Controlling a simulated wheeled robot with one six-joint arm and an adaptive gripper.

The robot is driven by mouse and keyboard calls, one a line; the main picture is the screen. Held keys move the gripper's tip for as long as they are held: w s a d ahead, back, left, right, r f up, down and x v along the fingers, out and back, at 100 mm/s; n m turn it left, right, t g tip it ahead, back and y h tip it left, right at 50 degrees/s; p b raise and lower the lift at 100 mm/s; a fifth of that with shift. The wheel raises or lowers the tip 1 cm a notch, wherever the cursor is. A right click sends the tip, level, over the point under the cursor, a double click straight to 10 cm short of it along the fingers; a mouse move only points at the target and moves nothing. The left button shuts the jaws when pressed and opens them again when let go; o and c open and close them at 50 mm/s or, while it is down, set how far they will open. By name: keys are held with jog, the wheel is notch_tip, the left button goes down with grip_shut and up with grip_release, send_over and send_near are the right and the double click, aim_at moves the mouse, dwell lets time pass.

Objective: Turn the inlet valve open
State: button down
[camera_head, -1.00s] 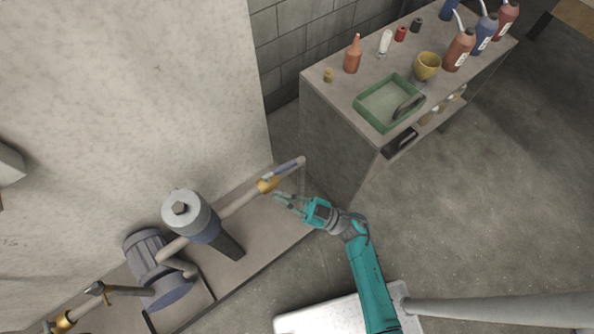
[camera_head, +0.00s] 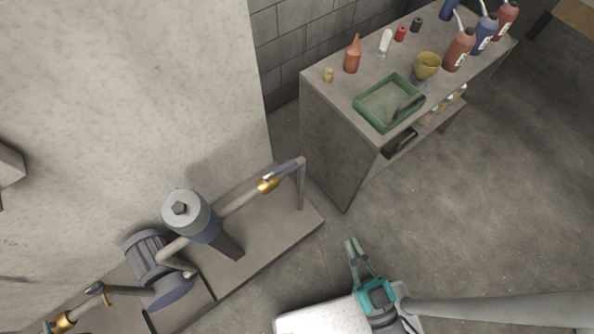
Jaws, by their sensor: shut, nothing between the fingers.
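A brass valve (camera_head: 267,185) sits on the pipe to the right of the pump. A blue-grey lever (camera_head: 286,167) lies roughly along the pipe line beside it. Another brass fitting (camera_head: 62,321) shows at the lower left, partly cut by the picture edge. I cannot tell from labels which is the inlet valve. My gripper (camera_head: 354,241) is shut and empty, above the floor to the right of the pump's plinth, well apart from both brass parts.
A grey pump motor (camera_head: 146,252) and a cylindrical filter housing (camera_head: 190,215) stand on the plinth (camera_head: 283,235) by the wall. A workbench (camera_head: 335,140) with a green tray (camera_head: 364,109) and bottles stands at the upper right. Open floor (camera_head: 480,190) lies at right.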

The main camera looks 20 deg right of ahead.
jog(key=r+n+h, duration=0.1)
jog(key=r+n, duration=0.1)
jog(key=n, duration=0.2)
jog(key=n+g+y, duration=1.1)
jog(key=n+y, duration=0.1)
jog(key=n, duration=1.1)
send_near(281, 169)
jog(key=shift+f+x, duration=0.25)
jog(key=shift+x, duration=1.05)
jog(key=shift+f+x, duration=0.2)
jog(key=shift+x, duration=1.05)
jog(key=shift+w+d, duration=0.2)
jog(key=shift+w, duration=0.1)
